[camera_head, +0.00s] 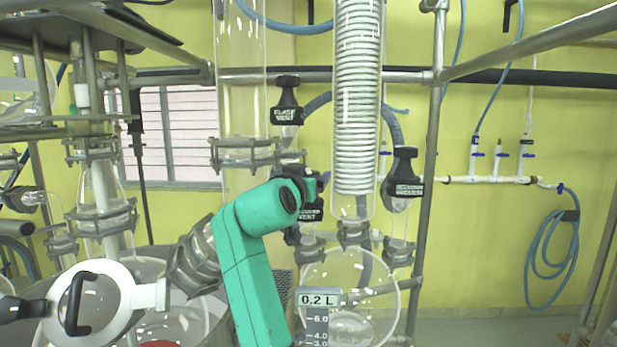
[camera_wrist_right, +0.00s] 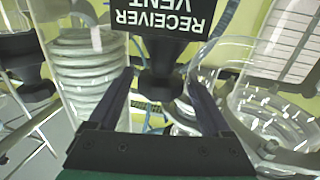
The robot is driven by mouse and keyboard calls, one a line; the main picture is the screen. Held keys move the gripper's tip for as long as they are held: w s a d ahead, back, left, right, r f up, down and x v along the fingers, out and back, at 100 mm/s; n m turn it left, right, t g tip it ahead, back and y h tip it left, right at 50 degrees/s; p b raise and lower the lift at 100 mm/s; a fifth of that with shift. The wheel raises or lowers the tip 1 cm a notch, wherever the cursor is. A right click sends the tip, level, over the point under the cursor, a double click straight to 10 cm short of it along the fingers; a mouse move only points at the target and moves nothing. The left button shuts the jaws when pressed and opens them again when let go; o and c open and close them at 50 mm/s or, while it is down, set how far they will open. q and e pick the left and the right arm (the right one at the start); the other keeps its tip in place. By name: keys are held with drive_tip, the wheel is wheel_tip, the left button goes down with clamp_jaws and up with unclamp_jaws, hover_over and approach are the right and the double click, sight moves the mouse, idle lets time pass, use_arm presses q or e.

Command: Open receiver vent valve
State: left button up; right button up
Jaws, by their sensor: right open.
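The receiver vent valve has a black handle with a white-lettered label, partly hidden behind my right arm in the head view (camera_head: 309,214). In the right wrist view its label (camera_wrist_right: 168,16) shows upside down at the top, with the black stem below it. My right gripper (camera_wrist_right: 160,82) is open, one finger on each side of the black stem in the picture. I cannot tell whether the fingers touch it. In the head view the right gripper (camera_head: 318,182) is at the valve, mostly hidden by my teal wrist. My left gripper is not in view.
A flask vent valve (camera_head: 287,105) is above, and a black-handled vacuum valve (camera_head: 404,178) is to the right. A glass coil condenser (camera_head: 357,100) stands between them. A receiver flask (camera_head: 350,290) hangs below. Metal frame poles (camera_head: 427,180) stand close by.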

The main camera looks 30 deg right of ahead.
drive_tip(key=c, duration=1.1)
drive_tip(key=shift+s+f+n+t+y, duration=0.1)
drive_tip(key=shift+n+t+y, duration=0.3)
drive_tip(key=shift+t, duration=0.1)
drive_tip(key=shift+n+t+y+b, duration=0.3)
drive_tip(key=shift+n+t+y, duration=0.5)
drive_tip(key=shift+y, duration=0.2)
drive_tip(key=n+t+y, duration=0.2)
drive_tip(key=y, duration=0.1)
drive_tip(key=shift+d+r+n+p, duration=0.1)
drive_tip(key=shift+r+n+p, duration=0.15)
drive_tip(key=shift+n+p, duration=0.1)
drive_tip(key=n+y, duration=0.1)
drive_tip(key=y, duration=0.1)
drive_tip(key=n+t+y, duration=0.1)
drive_tip(key=y, duration=0.1)
drive_tip(key=shift+f+n, duration=0.1)
drive_tip(key=shift+n, duration=0.15)
drive_tip(key=shift+n+t+y, duration=0.3)
drive_tip(key=shift+n+y, duration=0.2)
drive_tip(key=shift+y, duration=0.5)
drive_tip(key=o, duration=1.1)
